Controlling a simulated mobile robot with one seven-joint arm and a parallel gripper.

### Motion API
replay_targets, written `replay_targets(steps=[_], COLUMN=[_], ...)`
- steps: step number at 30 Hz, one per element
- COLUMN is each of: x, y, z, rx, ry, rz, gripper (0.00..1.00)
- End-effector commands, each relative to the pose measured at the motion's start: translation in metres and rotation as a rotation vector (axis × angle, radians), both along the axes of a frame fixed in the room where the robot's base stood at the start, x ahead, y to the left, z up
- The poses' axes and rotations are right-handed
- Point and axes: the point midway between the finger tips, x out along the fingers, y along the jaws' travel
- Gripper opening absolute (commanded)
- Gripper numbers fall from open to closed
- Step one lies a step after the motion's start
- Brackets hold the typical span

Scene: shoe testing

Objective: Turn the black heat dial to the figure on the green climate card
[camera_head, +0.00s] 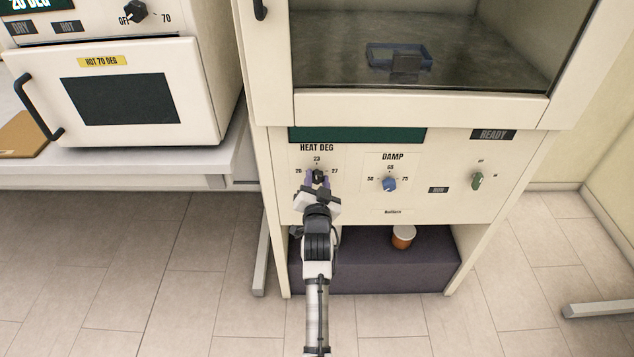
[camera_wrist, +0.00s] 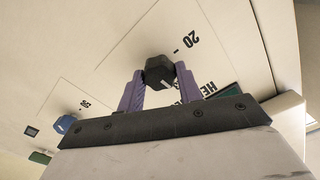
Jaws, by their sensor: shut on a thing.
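The black heat dial (camera_head: 318,175) is on the cabinet's front panel under the label HEAT DEG, with the figures 20, 23 and 27 around it. In the wrist view the dial (camera_wrist: 159,69) is a black faceted knob with the figure 20 close by. My gripper (camera_head: 318,182) has its purple fingers on either side of the dial and is shut on it; the fingers also show in the wrist view (camera_wrist: 160,76). I cannot tell which figure the dial points to. I see no card that I can make out as the green climate card.
A blue DAMP dial (camera_head: 389,184) and a green knob (camera_head: 478,181) are to the right on the same panel. Above is a glass-fronted chamber with a blue tray (camera_head: 380,52). A white oven (camera_head: 125,95) is at left.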

Motion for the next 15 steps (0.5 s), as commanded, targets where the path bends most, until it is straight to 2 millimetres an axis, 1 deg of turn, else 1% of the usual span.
replay_targets(steps=[7, 15], x=[0.0007, 0.0008], y=[-0.0004, -0.0005], z=[0.0023, 0.0028], rx=[0.081, 0.102], ry=[-0.005, -0.006], rz=[-0.001, 0.0], gripper=[0.12, 0.12])
